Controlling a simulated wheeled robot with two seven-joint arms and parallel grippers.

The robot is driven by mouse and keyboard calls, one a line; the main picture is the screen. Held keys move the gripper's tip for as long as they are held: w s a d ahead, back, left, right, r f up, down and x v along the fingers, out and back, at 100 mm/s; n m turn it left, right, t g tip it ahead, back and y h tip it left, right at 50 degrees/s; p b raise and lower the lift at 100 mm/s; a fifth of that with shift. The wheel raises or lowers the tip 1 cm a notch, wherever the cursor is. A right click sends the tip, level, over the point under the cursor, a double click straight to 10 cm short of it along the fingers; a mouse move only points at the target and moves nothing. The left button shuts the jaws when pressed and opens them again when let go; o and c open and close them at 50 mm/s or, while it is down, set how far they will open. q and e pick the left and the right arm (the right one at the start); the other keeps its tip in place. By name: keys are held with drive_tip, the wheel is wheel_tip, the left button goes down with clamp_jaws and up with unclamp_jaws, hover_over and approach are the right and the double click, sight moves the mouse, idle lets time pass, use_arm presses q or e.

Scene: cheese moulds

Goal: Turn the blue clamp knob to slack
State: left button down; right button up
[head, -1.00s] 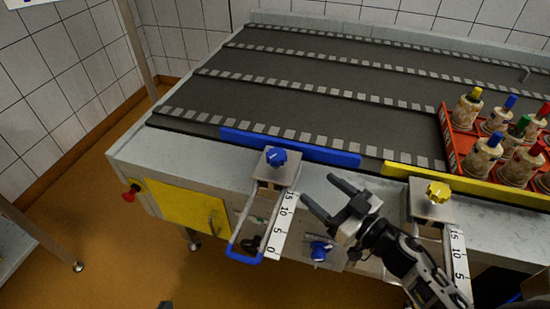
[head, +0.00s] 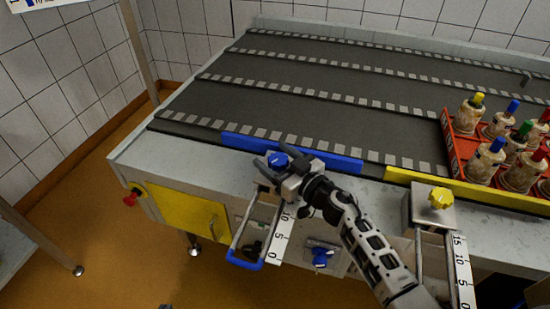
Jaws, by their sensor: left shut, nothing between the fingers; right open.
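The blue clamp knob (head: 281,159) sits on top of a metal clamp block beside the blue guide rail (head: 310,155), at the belt's front edge. My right gripper (head: 275,162) is open at this knob, with its fingers seeming to lie on either side of it. Whether they touch it I cannot tell. The gripper hides most of the block and the upper end of the white scale (head: 278,243) below. My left gripper (head: 165,306) shows only as a dark tip at the bottom edge, shut and far from the knob.
A second blue knob (head: 321,257) is on the machine's front. A yellow knob (head: 441,198) tops another clamp beside the yellow rail (head: 470,191). A red crate (head: 449,140) with several colour-topped bottle-like items stands on the belt at right. The belt (head: 300,95) is otherwise mostly clear.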

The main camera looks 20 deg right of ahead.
drive_tip(key=shift+w+a, duration=0.1)
drive_tip(key=shift+w, duration=0.05)
drive_tip(key=shift+c, duration=0.4)
drive_tip(key=c, duration=0.9)
